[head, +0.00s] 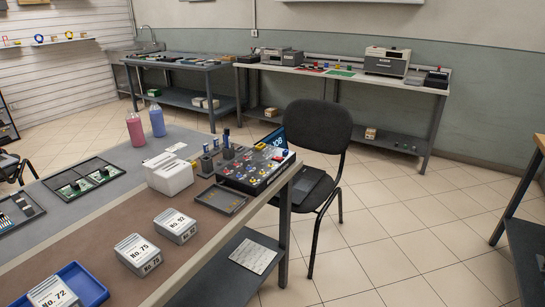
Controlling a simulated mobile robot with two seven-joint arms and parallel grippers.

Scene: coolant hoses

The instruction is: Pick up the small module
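I cannot tell for certain which thing is the small module. On the near table, grey-white boxes labelled No. 92 (175,227) and No. 75 (138,257) stand on the brown mat (80,238). A similar box labelled No. 72 (52,294) sits in a blue tray (92,285) at the lower left, partly cut off by the frame edge. Small green boards (76,187) lie in a dark tray farther left. Neither of my grippers is in view.
A black chair (318,135) is beside the table. Open tiled floor (410,225) lies right.

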